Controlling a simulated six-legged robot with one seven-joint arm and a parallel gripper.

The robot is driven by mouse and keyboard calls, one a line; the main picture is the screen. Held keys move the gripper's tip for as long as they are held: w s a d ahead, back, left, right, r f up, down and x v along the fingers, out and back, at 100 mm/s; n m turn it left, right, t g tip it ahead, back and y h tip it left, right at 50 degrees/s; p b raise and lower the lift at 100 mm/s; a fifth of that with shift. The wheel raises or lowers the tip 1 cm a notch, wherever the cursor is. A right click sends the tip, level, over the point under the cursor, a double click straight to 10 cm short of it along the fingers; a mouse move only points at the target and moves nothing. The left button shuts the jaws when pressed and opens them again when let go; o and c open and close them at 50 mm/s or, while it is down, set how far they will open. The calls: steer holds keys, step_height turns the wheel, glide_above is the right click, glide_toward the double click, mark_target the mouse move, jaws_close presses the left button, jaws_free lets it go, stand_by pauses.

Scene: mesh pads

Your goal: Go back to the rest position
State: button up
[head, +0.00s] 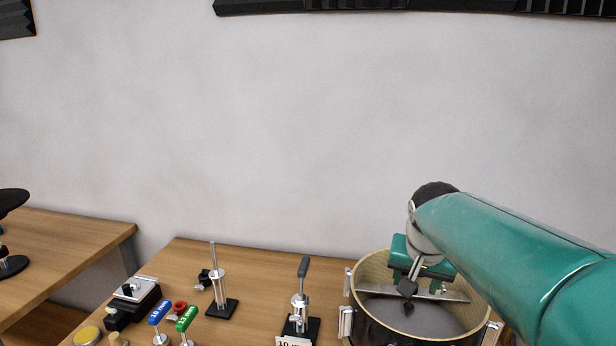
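My gripper (409,296) is at the lower right of the head view, at the end of my green arm. It hangs over the open top of a round drum (408,335) with a pale wooden rim. The dark fingertips are small and seen at an angle, so I cannot tell if they are open or shut, or whether they touch anything. A flat metal bar lies across the drum behind the fingers. My arm hides part of the drum's right side.
The wooden table (258,263) holds a black-based metal stand (219,291), a lever clamp (300,309), a blue-handled tool (160,313), a green-handled tool (187,319) and a black box (133,301). Another table (70,240) stands at left. The wall behind is bare, with dark panels above.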

steer(key=s+a+f+n, duration=0.2)
steer(key=s, duration=0.8)
steer(key=s+a+f+n+t+y, duration=0.1)
steer(key=s+a+f+n, duration=0.1)
steer(key=s, duration=0.7)
steer(key=shift+s+a+f, duration=0.35)
steer(key=shift+a+f, duration=0.1)
steer(key=shift+f, duration=0.2)
steer(key=shift+w+r, duration=0.1)
